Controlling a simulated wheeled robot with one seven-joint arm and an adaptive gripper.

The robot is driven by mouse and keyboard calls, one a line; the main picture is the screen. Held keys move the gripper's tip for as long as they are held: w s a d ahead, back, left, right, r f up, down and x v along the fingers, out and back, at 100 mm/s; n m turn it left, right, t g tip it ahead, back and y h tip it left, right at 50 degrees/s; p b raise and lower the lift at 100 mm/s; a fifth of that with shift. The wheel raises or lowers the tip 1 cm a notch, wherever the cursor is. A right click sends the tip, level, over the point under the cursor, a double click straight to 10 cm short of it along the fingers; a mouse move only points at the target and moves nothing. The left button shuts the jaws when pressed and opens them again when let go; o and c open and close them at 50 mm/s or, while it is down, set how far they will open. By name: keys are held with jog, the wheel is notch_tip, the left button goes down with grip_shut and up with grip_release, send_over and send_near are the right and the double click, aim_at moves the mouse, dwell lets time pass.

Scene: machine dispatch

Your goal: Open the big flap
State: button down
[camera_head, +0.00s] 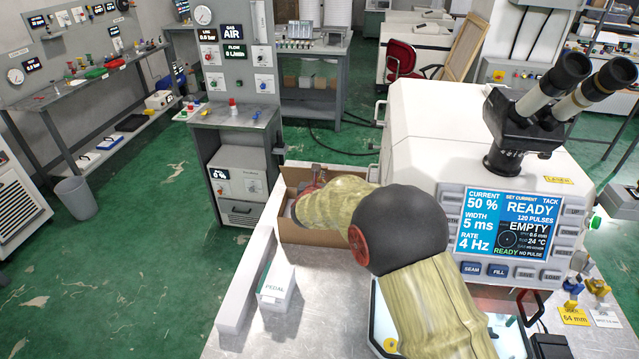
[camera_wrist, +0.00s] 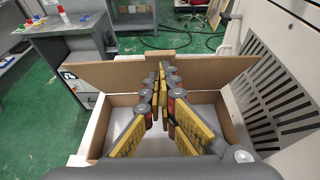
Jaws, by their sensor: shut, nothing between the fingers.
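A brown cardboard box (camera_wrist: 97,128) lies below my gripper in the wrist view, with a pale floor inside. A wide brown panel, seemingly the big flap (camera_wrist: 100,73), stands up along its far side, with a small tab at its top middle. My gripper (camera_wrist: 161,72) is shut and empty. Its fingertips reach over the box to just in front of this panel; whether they touch it I cannot tell. In the head view the box (camera_head: 312,238) sits left of the white machine, and my arm covers much of it.
The white machine (camera_head: 430,130) with eyepieces and a screen stands close to the box's right; its vented side (camera_wrist: 285,85) shows in the wrist view. Green floor is open to the left.

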jog(key=shift+w+d+r+b, duration=0.1)
jog(key=shift+w+r+b, duration=0.25)
jog(key=shift+w, duration=0.3)
jog(key=shift+w+d+r+b, duration=0.1)
jog(key=shift+w+r, duration=0.35)
jog(key=shift+w, duration=0.15)
